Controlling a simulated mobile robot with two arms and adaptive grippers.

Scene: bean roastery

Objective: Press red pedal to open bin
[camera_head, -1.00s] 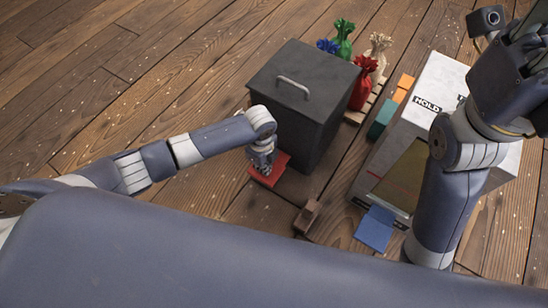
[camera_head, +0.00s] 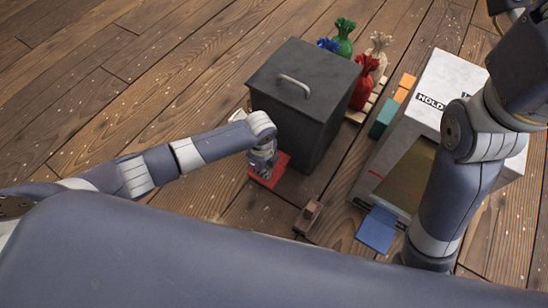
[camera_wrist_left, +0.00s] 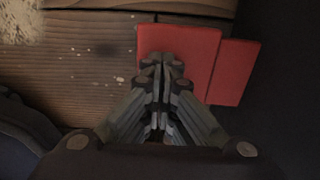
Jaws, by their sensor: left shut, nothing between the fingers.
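The dark grey bin (camera_head: 318,120) stands upright on the plank floor, its lid (camera_head: 300,75) with a light handle closed flat. The red pedal (camera_head: 282,163) sticks out low at the bin's front left side. It also shows in the left wrist view (camera_wrist_left: 192,42) as two adjoining red plates. My left gripper (camera_head: 262,172) is over the pedal, pointing down. In the left wrist view its shut, empty fingers (camera_wrist_left: 162,64) overlap the pedal's near left part. I cannot tell whether they touch it. My right arm is at the right; its gripper is out of view.
Right of the bin stands a white and grey box marked HOLD (camera_head: 440,85), with a blue flap (camera_head: 377,230) at its front. A small brown block (camera_head: 307,218) lies between. Green (camera_head: 344,40), red (camera_head: 365,85) and other sacks stand behind the bin. Floor at left is clear.

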